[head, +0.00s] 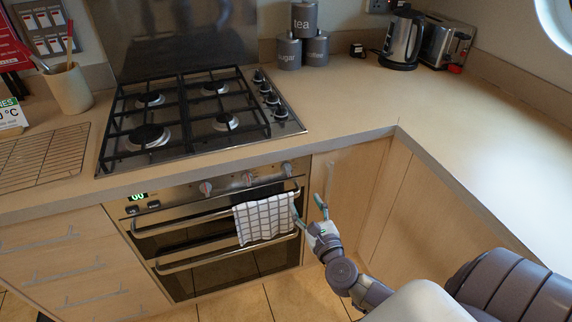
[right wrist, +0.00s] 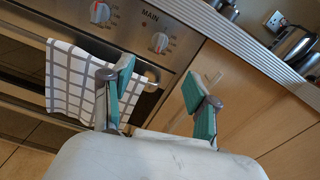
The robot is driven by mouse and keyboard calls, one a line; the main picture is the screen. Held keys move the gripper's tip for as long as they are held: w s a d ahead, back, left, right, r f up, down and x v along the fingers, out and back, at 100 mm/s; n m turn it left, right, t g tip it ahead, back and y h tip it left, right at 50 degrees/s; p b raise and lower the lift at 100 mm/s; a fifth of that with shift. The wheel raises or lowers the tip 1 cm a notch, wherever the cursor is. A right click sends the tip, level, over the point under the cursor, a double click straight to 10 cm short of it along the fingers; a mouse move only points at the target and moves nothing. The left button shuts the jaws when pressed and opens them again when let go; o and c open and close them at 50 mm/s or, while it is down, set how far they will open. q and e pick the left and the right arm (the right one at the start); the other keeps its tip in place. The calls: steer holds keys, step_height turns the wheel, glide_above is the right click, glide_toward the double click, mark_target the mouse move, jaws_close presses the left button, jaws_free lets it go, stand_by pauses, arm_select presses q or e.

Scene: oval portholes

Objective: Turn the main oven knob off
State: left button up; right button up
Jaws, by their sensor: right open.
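The main oven knob (right wrist: 160,42), a silver dial with a red mark under the word MAIN, is on the oven's front panel in the right wrist view. It also shows as the rightmost knob in the head view (head: 287,168). Its exact setting is too small to read. My right gripper (head: 307,207) is open and empty, in front of the oven's right side and below the knob. In the right wrist view the open fingers (right wrist: 158,80) are apart from the knob. My left gripper is out of view.
A checked towel (head: 263,217) hangs on the upper oven handle, close to my right gripper's left finger. Another knob (right wrist: 100,12) is left of the main one. The worktop edge (head: 350,141) juts above the panel. A cupboard door (head: 345,185) is to the right.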

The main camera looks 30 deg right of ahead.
mark_target(289, 173)
steer(key=x, duration=1.3)
steer(key=shift+a, duration=0.1)
jaws_close()
